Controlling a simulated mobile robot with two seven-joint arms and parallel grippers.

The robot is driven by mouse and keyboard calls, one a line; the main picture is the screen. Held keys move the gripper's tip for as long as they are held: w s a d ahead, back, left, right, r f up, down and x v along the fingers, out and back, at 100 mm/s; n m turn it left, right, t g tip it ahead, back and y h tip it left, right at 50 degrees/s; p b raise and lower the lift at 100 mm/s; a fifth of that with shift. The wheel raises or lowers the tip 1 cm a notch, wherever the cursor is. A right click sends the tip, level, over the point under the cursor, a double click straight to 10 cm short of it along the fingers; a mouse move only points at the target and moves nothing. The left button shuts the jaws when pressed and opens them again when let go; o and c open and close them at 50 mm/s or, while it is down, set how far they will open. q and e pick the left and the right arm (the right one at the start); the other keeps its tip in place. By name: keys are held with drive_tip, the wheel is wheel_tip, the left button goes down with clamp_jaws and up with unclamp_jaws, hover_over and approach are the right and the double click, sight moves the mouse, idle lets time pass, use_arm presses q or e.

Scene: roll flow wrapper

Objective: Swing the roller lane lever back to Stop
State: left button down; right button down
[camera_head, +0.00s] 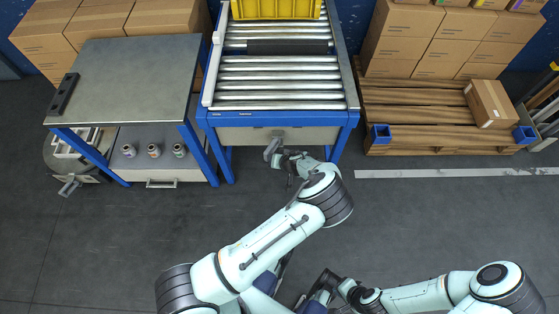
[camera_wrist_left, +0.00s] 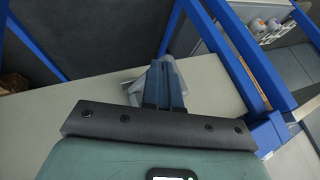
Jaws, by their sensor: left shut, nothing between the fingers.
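The roller lane (camera_head: 280,92) stands in a blue frame with a pale front panel (camera_head: 315,133). A grey lever (camera_head: 270,150) sits on that panel, its handle slanting down to the left in the head view. My left gripper (camera_head: 287,160) is just right of the lever and close to it. In the left wrist view my left gripper (camera_wrist_left: 163,85) is shut with nothing between its fingers. Grey lever parts (camera_wrist_left: 133,88) show around and behind the fingers; contact cannot be told. My right gripper (camera_head: 322,287) is low in the head view, its fingers unclear.
A yellow crate (camera_head: 275,8) stands at the lane's far end. A grey-topped workbench (camera_head: 130,75) with several small cans below is at the left. Wooden pallets (camera_head: 420,110) with cardboard boxes stand at the right. The floor in front is clear.

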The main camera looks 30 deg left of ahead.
use_arm(q)
drive_tip(key=shift+s+a, duration=0.3)
drive_tip(key=shift+a, duration=0.45)
